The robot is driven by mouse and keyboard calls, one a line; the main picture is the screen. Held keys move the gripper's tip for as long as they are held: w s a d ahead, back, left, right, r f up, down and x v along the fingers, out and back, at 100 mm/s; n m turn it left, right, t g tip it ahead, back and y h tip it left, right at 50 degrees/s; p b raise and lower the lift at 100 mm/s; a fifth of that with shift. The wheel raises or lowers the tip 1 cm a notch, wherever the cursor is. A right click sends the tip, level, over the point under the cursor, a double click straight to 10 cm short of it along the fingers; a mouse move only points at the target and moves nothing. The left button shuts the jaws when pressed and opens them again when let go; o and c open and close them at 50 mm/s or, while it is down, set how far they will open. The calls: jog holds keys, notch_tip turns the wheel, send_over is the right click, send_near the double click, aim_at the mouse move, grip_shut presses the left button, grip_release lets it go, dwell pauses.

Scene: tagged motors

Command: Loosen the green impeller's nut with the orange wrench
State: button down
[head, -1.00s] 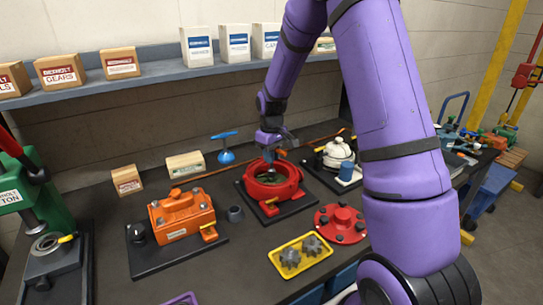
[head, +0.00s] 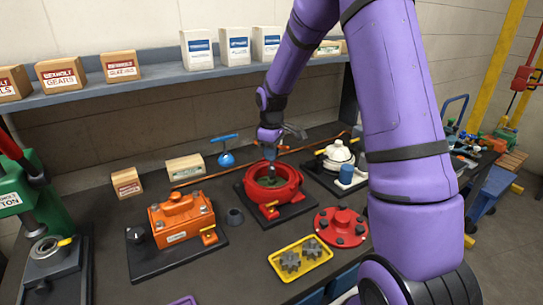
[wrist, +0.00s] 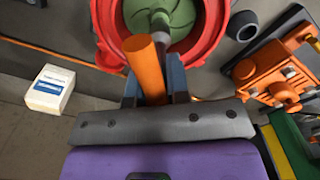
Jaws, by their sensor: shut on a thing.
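The green impeller (head: 267,182) sits inside a red round housing (head: 291,188) on a dark base plate. In the wrist view the impeller (wrist: 185,25) shows at the top, inside the red ring (wrist: 106,30). My gripper (head: 271,148) is above the housing and points down at it. In the wrist view my gripper (wrist: 154,88) is shut on the orange wrench (wrist: 147,62), whose bar sticks out between the blue fingers. A grey shaft (wrist: 160,22) stands over the impeller's middle beyond the bar. The nut is hidden, so I cannot tell whether the wrench is seated on it.
A red flanged cover (head: 341,227) and a yellow tray (head: 277,268) with two gears lie in front. A white pump (head: 338,152) stands to the right. A shelf with boxes runs behind.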

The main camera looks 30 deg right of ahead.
jog(key=shift+r, duration=2.5)
